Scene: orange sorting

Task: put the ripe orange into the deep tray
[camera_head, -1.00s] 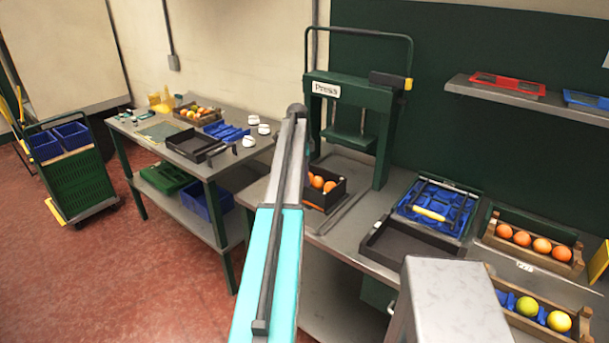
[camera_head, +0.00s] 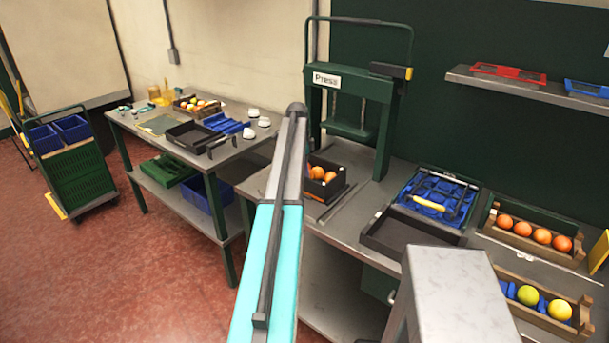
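Orange fruits show in three places: in a dark crate (camera_head: 335,192) at the foot of the press, in a wooden crate (camera_head: 578,258) at the right, and mixed with paler fruit in a crate (camera_head: 180,101) on the far left table. I cannot tell which one is the ripe orange. A dark, empty, open tray (camera_head: 405,236) lies on the right bench, and another dark empty tray (camera_head: 190,136) is on the left table. I cannot tell which is the deep tray. My arm rises through the middle of the picture. My gripper is not visible.
The green press (camera_head: 352,85) stands behind the dark crate. A blue tray (camera_head: 445,190) with a yellow-handled tool lies behind the right-hand tray. Yellow-green fruit sits in a front crate (camera_head: 525,318). A green cart (camera_head: 78,172) stands far left. Red floor (camera_head: 170,270) is open at left.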

